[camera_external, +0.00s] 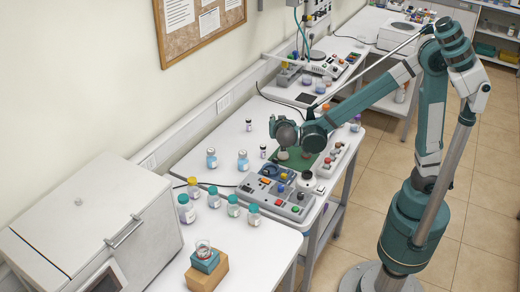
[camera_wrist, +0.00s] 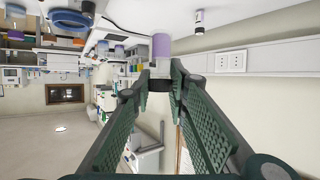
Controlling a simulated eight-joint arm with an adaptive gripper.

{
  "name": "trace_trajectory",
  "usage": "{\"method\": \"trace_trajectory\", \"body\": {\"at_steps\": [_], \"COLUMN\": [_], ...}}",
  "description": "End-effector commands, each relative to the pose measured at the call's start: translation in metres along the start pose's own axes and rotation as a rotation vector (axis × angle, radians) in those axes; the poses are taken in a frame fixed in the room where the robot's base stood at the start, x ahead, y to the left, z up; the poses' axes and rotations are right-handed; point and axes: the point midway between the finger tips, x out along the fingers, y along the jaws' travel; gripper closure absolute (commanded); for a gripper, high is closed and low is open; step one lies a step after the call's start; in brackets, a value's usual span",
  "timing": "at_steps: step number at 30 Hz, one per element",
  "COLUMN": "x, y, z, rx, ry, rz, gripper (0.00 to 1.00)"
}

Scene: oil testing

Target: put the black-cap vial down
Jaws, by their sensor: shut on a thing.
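In the wrist view, which is upside down, my gripper (camera_wrist: 161,82) has its two green ridged fingers closed on the dark end of a vial (camera_wrist: 161,46). This vial has a pale neck and a purple body that sticks out past the fingertips. I cannot tell from this view whether its base touches a surface. Another small dark-capped vial (camera_wrist: 199,20) stands apart in the wrist view.
Small dark-capped vials (camera_external: 249,125) stand left of my gripper. A grey control box (camera_external: 290,210) and a green mat (camera_external: 305,160) lie close below my arm. Bare white table (camera_external: 195,150) shows at left.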

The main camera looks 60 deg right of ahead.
Motion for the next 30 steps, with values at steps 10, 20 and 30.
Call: {"method": "trace_trajectory", "body": {"at_steps": [10, 20, 30], "x": [-0.076, -0.157, -0.250], "y": [-0.076, -0.136, -0.184], "z": [0.032, 0.068, 0.109], "rx": [-0.066, -0.129, -0.192], "ry": [0.001, 0.002, 0.004], "rz": [-0.159, -0.306, -0.456], "gripper": [0.93, 0.93, 0.93]}}
